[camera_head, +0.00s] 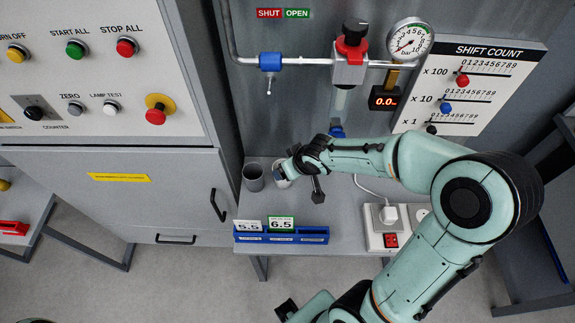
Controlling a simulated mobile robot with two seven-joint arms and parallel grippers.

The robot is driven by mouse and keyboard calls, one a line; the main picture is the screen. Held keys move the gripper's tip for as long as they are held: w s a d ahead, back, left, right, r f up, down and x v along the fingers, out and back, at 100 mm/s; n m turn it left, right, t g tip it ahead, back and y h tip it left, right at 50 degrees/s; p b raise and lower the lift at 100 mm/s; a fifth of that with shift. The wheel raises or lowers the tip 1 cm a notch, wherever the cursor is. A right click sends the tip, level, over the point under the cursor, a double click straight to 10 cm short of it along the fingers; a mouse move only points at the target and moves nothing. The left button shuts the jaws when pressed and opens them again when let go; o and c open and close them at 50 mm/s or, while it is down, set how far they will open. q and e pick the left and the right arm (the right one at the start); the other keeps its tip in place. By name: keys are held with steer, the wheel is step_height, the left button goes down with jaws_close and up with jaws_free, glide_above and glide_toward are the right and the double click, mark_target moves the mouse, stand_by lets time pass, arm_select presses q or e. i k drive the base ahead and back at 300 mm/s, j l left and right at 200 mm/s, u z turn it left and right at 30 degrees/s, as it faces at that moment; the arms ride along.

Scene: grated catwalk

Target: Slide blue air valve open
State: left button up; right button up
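The blue air valve (270,61) is a short blue sleeve on the horizontal pipe on the back wall, with a small stem hanging below it. It sits under the red SHUT label (269,13), left of the green OPEN label (297,13). My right arm reaches in from the lower right. Its dark gripper (300,178) is over the shelf, below the valve and well apart from it, close by a pale cup (281,181). The arm's wrist partly hides the fingers, so I cannot tell whether they are open or whether they touch the cup.
A regulator with a red and black knob (351,40), a round gauge (409,38) and a display reading 0.0 (386,98) are right of the valve. A grey cup (253,178), a blue card rack (281,236) and a power strip (392,238) stand on the shelf.

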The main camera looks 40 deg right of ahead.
mark_target(268, 61)
steer(key=k+j, duration=0.15)
steer(key=k, duration=0.85)
